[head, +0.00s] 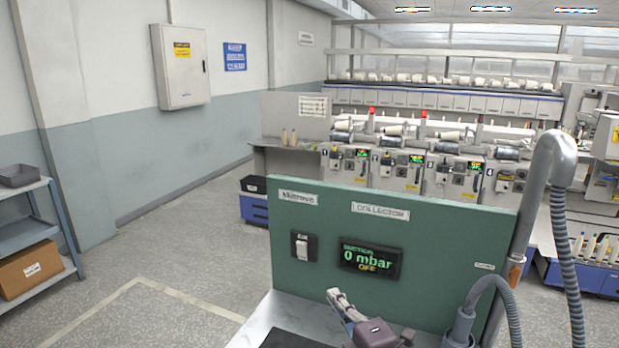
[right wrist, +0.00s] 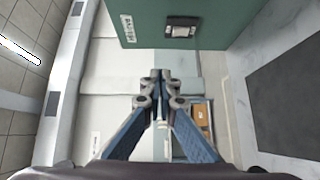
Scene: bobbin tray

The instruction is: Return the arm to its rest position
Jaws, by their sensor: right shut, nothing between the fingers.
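My right gripper (head: 335,298) is low in the head view, in front of the green panel and above the metal worktop. In the right wrist view its fingertips (right wrist: 160,75) are together, shut and empty. The wrist view looks past the green panel (right wrist: 190,8) at its top and the pale worktop (right wrist: 238,108) at its right. My left gripper is not in view.
The green panel (head: 300,262) carries a rocker switch (head: 303,247) and a display (head: 370,260) reading 0 mbar, OFF. A metal pipe (head: 545,190) and hoses (head: 573,270) stand at the right. Open floor (head: 170,275) lies left; a shelf (head: 30,235) stands at far left.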

